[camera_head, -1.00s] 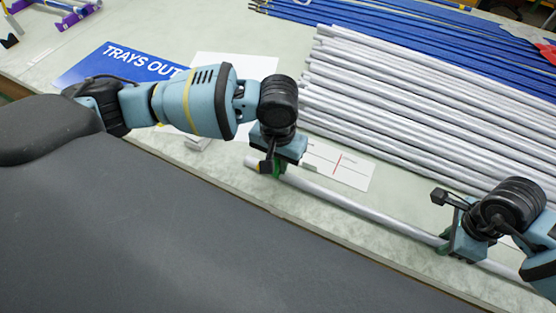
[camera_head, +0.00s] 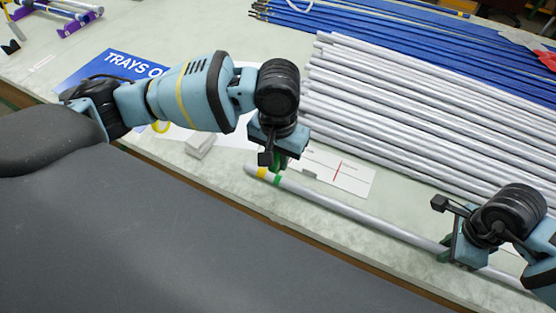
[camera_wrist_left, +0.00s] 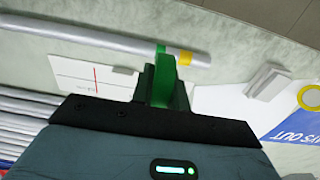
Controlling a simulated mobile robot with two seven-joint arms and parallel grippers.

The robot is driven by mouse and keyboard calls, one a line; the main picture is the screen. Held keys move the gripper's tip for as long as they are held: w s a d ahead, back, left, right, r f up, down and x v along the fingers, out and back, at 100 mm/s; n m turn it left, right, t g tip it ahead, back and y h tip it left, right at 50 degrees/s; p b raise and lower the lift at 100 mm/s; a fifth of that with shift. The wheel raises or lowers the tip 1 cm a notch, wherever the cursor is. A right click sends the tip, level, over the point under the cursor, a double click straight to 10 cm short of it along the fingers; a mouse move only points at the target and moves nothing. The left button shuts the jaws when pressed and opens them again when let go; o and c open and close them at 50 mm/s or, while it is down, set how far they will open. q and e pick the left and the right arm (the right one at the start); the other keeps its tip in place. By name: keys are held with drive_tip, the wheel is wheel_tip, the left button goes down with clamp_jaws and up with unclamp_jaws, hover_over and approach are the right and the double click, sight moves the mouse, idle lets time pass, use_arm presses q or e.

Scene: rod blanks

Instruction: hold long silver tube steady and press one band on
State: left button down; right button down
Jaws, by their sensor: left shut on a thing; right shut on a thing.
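The long silver tube (camera_head: 360,218) lies along the table's near side; its left end carries a yellow band (camera_head: 262,173) and a green band (camera_head: 277,180). My left gripper (camera_head: 280,162) is just above that end. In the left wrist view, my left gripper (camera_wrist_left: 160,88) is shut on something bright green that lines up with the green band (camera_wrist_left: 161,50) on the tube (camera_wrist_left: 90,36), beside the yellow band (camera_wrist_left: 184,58). Whether it is all one piece is hard to tell. My right gripper (camera_head: 447,252) is shut on the tube further right; its fingers are partly hidden.
Many silver tubes (camera_head: 400,110) and blue rods (camera_head: 400,40) lie behind. A white card with a red line (camera_head: 340,172), a pale block (camera_head: 200,143), a yellow ring (camera_head: 160,127) and a blue sign (camera_head: 115,62) are near the left arm. The near table strip is mostly clear.

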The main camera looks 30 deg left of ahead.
use_arm(q)
drive_tip(key=shift+r, duration=1.25)
use_arm(e)
drive_tip(key=c, duration=1.2)
unclamp_jaws()
wheel_tip(320, 180, up, 12)
drive_tip(key=shift+r, duration=0.1)
use_arm(q)
drive_tip(key=shift+s, duration=0.1)
use_arm(e)
drive_tip(key=shift+s, duration=0.1)
